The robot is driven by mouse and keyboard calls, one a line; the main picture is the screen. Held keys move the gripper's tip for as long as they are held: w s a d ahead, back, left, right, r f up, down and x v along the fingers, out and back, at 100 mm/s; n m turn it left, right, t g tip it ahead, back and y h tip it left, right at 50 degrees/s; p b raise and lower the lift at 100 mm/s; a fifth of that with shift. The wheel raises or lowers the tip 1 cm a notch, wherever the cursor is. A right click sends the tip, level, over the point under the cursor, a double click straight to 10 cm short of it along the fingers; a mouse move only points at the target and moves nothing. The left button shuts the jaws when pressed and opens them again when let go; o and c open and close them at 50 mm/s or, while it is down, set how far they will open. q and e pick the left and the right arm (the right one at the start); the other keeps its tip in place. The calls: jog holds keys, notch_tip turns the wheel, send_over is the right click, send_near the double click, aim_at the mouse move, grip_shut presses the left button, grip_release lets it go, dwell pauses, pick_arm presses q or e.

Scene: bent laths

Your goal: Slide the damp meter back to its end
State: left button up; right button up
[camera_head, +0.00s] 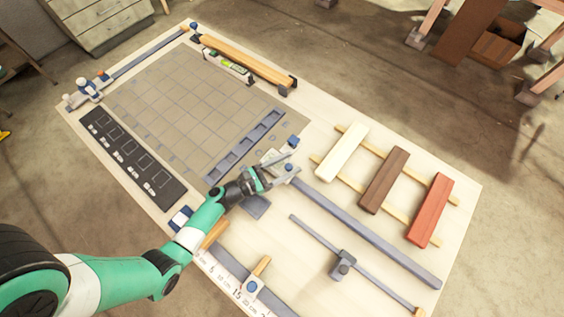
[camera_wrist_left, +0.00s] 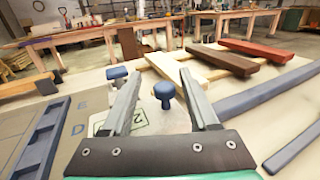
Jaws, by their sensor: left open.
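No part carries a readable name, so I cannot tell for sure which is the damp meter. A blue knob (camera_head: 289,167) stands on a pale plate at the upper end of a long grey rail (camera_head: 370,234). In the left wrist view the knob (camera_wrist_left: 164,92) stands upright between my fingers, near a green-edged label (camera_wrist_left: 122,121). My left gripper (camera_head: 284,168) is open, with a finger on each side of the knob and gaps visible. A dark slider block (camera_head: 343,265) sits about midway on a thinner grey rail (camera_head: 315,235). My right gripper is not in view.
A second blue knob (camera_head: 293,141) stands just beyond the gripper. White, brown and red bars (camera_head: 430,209) lie across two wooden strips to the right. A slotted grey strip (camera_head: 245,147) edges the tiled grid (camera_head: 180,100). A ruler (camera_head: 222,280) lies in front.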

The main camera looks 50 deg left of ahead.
pick_arm(q)
notch_tip(320, 180, up, 4)
jog(key=shift+f+p, duration=0.2)
jog(key=shift+p, duration=0.9)
jog(key=s+d+r+p, duration=0.4)
jog(key=s+d+r, duration=0.3)
jog(key=s, duration=0.5)
notch_tip(320, 180, up, 2)
jog(key=shift+d+r, duration=0.1)
jog(key=shift+d, duration=0.05)
